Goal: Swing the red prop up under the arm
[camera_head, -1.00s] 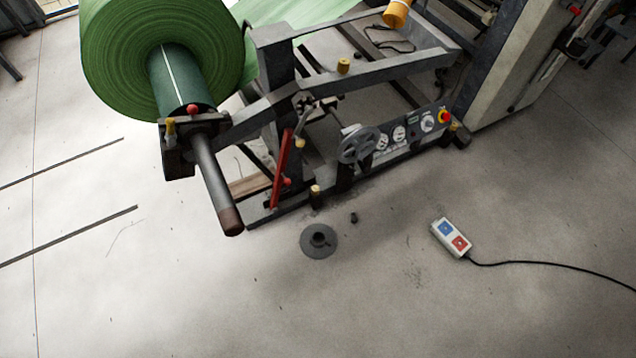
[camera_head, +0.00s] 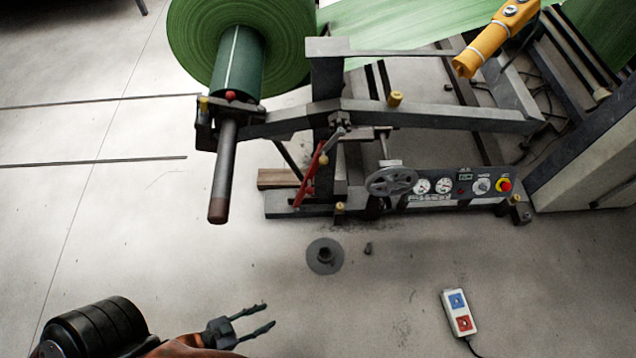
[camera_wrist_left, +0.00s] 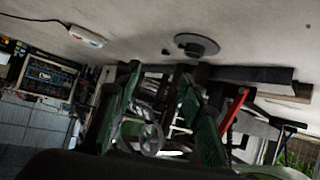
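The red prop (camera_head: 310,176) is a slim bar on the stand below the grey arm (camera_head: 440,116). It leans, with its upper end to the right near the post and its lower end near the floor beam. A red bar, seemingly the prop, also shows tilted in the left wrist view (camera_wrist_left: 234,112). The arm carries the shaft of the green roll (camera_head: 195,60). My left gripper (camera_head: 269,316) is open and empty at the bottom of the head view, apart from the prop and well in front of the stand. My right gripper is not in view.
A grey disc (camera_head: 325,256) and a small dark piece (camera_head: 368,248) lie on the floor between my gripper and the stand. The shaft end (camera_head: 218,208) sticks out forward. A handwheel (camera_head: 391,181) and gauge panel (camera_head: 455,187) stand right of the prop. A pendant (camera_head: 459,313) lies at right.

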